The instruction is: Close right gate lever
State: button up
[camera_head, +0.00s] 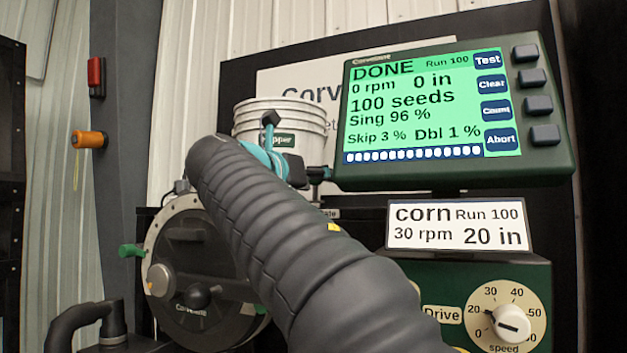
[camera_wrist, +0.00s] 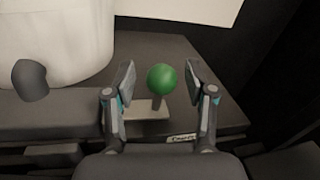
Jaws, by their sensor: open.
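A lever with a round green knob (camera_wrist: 162,78) stands upright on a dark top in the wrist view. My gripper (camera_wrist: 160,82) is open, with one finger on each side of the knob and a visible gap on both sides. A small white label (camera_wrist: 183,138) lies below the lever; I cannot read it surely. In the head view my gripper (camera_head: 290,160) shows only in part beyond my arm, in front of the white bucket (camera_head: 250,108). The green knob is hidden there.
A grey rounded knob (camera_wrist: 30,80) stands at the left of the wrist view, by the bucket. A monitor (camera_head: 455,115) showing "DONE" is close to the right of my gripper. A round meter housing (camera_head: 175,260) is at the lower left. A speed dial (camera_head: 508,318) is at the lower right.

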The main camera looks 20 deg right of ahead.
jog(key=v, duration=1.2)
